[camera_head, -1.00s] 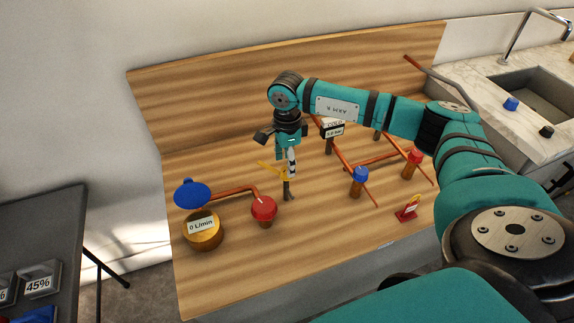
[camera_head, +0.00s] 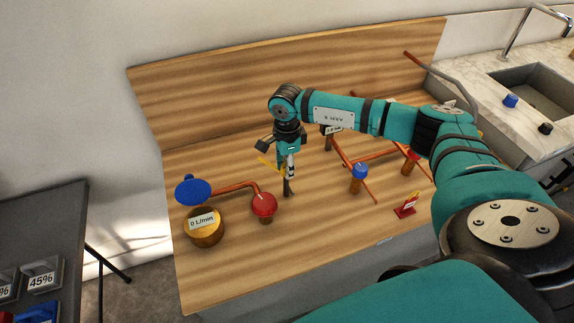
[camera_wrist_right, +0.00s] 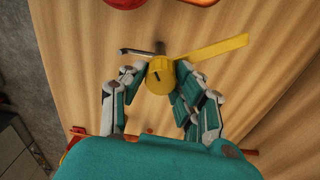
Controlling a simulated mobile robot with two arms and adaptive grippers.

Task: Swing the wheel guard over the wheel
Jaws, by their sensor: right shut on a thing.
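The wheel guard is a yellow piece (camera_head: 267,163) with a flat arm, on a dark post (camera_head: 288,187) in the middle of the wooden bench. In the right wrist view its round knob (camera_wrist_right: 160,77) sits between my fingers, and its yellow arm (camera_wrist_right: 215,47) points to the upper right. My right gripper (camera_head: 286,166) points down and is shut on the guard's knob. A red wheel (camera_head: 264,204) stands on the bench just left of the post and nearer the front. The guard's arm is not over it. My left gripper is not in view.
A brass gauge reading 0 L/min (camera_head: 205,228) with a raised blue lid (camera_head: 193,189) stands at the left. Copper pipes, a blue knob (camera_head: 360,171) and a small red sign (camera_head: 406,206) are to the right. The bench's front middle is clear.

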